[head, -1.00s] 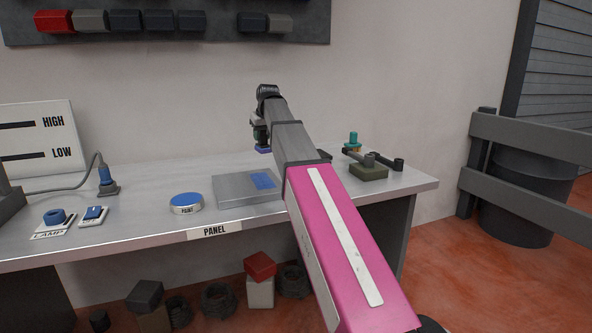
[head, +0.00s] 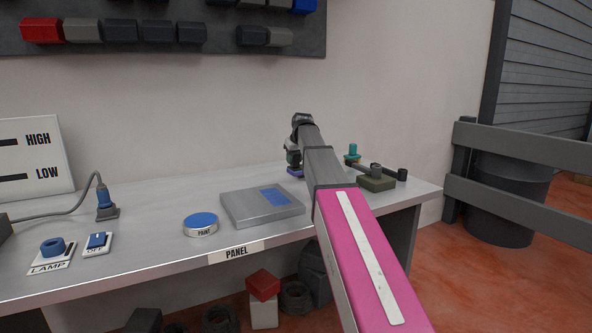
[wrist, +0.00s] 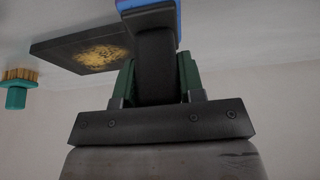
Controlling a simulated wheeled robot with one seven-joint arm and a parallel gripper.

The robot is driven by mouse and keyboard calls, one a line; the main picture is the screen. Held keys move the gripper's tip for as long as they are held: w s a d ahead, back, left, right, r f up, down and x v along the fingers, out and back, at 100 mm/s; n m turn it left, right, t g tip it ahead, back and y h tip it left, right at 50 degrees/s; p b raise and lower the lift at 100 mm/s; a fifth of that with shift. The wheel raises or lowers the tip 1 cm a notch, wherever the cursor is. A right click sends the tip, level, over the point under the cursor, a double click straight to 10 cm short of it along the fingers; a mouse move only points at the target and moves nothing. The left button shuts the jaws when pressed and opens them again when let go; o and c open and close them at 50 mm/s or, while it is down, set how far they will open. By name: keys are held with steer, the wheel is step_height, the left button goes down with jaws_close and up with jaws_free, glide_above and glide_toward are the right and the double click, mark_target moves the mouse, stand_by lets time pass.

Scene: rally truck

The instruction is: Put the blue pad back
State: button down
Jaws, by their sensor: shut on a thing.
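My gripper (head: 293,155) is shut on the dark handle of the blue pad (head: 295,171), which hangs blue side down above the back of the bench, behind the panel. In the wrist view the green fingers of my gripper (wrist: 157,85) clasp the dark handle, and the blue pad (wrist: 180,15) shows at the top edge. The grey panel (head: 240,208) lies on the bench with a blue patch on it. The pad looks clear of the bench, but the exact gap is hard to tell.
The wrist view shows the brush (wrist: 17,90) and a dark slab (wrist: 60,50) with yellow specks. A lamp switch (head: 97,242) and cable plug (head: 106,208) are left.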

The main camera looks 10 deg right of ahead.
mark_target(296, 168)
steer(key=shift+w+d+f, duration=0.35)
steer(key=shift+w, duration=0.05)
steer(key=shift+f, duration=1.95)
steer(key=shift+f, duration=0.15)
steer(key=c, duration=0.7)
jaws_free()
steer(key=shift+c, duration=0.2)
steer(key=v, duration=1.2)
